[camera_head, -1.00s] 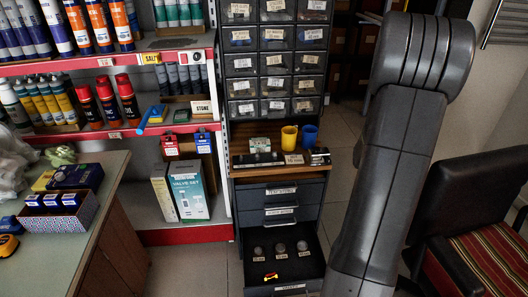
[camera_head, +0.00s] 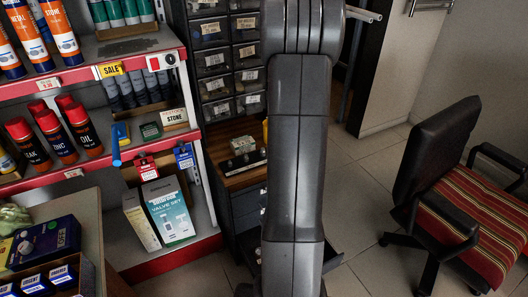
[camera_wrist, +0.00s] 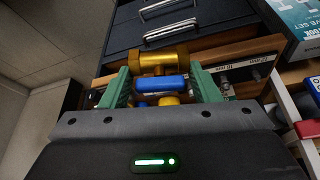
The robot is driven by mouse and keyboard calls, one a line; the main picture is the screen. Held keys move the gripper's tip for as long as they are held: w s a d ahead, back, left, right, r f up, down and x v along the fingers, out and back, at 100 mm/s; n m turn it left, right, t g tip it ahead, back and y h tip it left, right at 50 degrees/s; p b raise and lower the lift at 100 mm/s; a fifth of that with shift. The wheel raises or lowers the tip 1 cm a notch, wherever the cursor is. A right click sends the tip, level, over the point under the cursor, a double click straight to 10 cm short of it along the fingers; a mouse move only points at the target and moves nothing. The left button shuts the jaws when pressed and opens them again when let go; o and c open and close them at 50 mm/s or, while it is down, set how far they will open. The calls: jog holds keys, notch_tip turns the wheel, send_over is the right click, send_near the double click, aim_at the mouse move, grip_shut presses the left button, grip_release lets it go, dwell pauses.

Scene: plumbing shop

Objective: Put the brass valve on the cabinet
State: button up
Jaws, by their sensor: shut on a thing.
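My gripper (camera_wrist: 164,86) shows in the wrist view with its green fingers shut on the brass valve (camera_wrist: 165,58). The valve has a gold body and a blue handle, and is held up in front of the cabinet. The cabinet shows dark drawers (camera_wrist: 160,32) with metal handles in the wrist view. In the head view, its wooden top (camera_head: 236,182) shows left of my arm, with dark drawers below. My arm hides the rest of the cabinet, and the gripper and valve are out of sight there.
A red-edged shelf with a valve set box (camera_head: 169,213) is at left. An office chair (camera_head: 455,190) stands at right, with clear tiled floor (camera_head: 365,215) between.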

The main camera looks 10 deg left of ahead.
jog(key=shift+s+a+f+n+y, duration=0.1)
jog(key=shift+s+a+n+y, duration=0.15)
jog(key=shift+a+n, duration=0.55)
jog(key=s+a+n+g+y, duration=0.1)
jog(key=s+a+n+g, duration=0.15)
jog(key=a+n, duration=0.45)
jog(key=s+a+n+g+y, duration=0.1)
jog(key=s+a+n+g, duration=0.15)
jog(key=a+n, duration=0.4)
jog(key=shift+n, duration=0.65)
jog(key=w+a+p, duration=0.1)
jog(key=w+a, duration=0.3)
jog(key=w, duration=0.1)
jog(key=w+a+f+p, duration=0.1)
jog(key=w+a, duration=0.2)
jog(key=w, duration=0.3)
jog(key=w+a+p, duration=0.1)
jog(key=w+a, duration=0.3)
jog(key=w, duration=0.1)
jog(key=shift+w+a+f, duration=0.25)
jog(key=shift+a+f, duration=0.05)
jog(key=shift+w+a+f+p, duration=0.1)
jog(key=shift+f+p, duration=0.05)
jog(key=shift+f, duration=1)
jog(key=shift+w+f+p, duration=0.1)
jog(key=shift+f+p, duration=0.05)
jog(key=shift+f, duration=1)
jog(key=shift+s, duration=0.1)
